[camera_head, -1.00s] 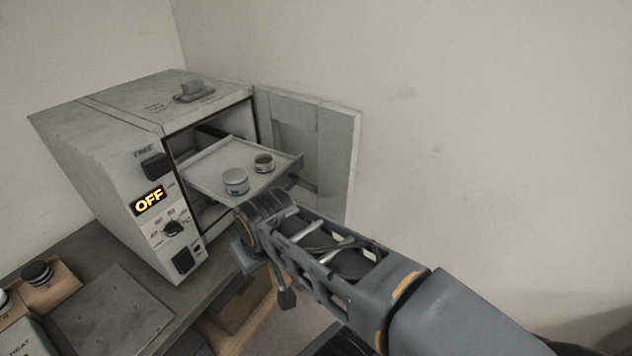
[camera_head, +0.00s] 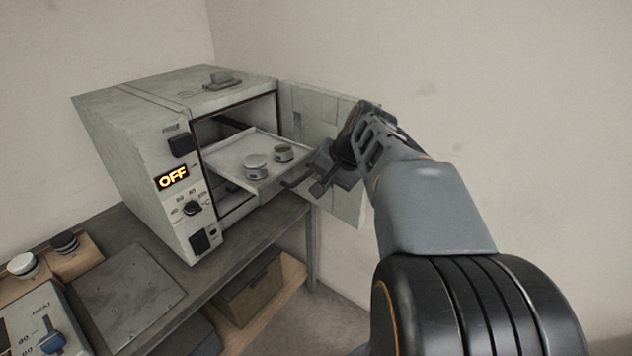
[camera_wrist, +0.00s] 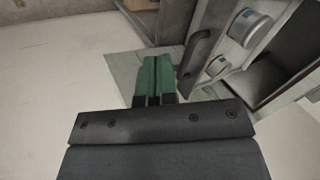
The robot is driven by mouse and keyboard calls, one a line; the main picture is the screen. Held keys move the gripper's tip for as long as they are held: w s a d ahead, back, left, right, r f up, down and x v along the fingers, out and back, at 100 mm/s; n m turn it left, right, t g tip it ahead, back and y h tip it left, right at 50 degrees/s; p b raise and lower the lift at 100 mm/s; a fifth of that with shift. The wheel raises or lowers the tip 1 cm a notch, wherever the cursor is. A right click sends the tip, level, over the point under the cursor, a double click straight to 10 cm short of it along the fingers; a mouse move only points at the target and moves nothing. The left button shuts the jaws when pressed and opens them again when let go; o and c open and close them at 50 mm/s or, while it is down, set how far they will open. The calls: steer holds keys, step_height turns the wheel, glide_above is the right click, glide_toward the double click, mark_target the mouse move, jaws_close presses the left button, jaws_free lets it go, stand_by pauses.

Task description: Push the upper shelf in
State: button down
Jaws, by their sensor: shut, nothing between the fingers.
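My gripper (camera_head: 296,184) is in front of the shelf's outer edge in the head view. Its green fingertips (camera_wrist: 154,76) are together and empty. They look close to the handle, but I cannot tell whether they touch it.
The oven door (camera_head: 325,110) stands open behind my gripper. The oven display (camera_head: 173,177) reads OFF. The bench (camera_head: 130,290) holds the oven and a flat metal plate. Below it is a wooden box (camera_head: 250,290). The floor in front is clear.

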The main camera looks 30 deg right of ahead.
steer(key=w+d+r+m+t+b, duration=0.1)
steer(key=w+d+r+m+t, duration=0.15)
steer(key=d, duration=0.55)
steer(key=w+a+f+m+p, duration=0.1)
steer(key=w+a+f, duration=0.2)
steer(key=w+f, duration=0.5)
steer(key=shift+w+a+f+y, duration=0.25)
steer(key=shift+w+f+y, duration=0.05)
steer(key=shift+w, duration=0.3)
steer(key=shift+g, duration=0.25)
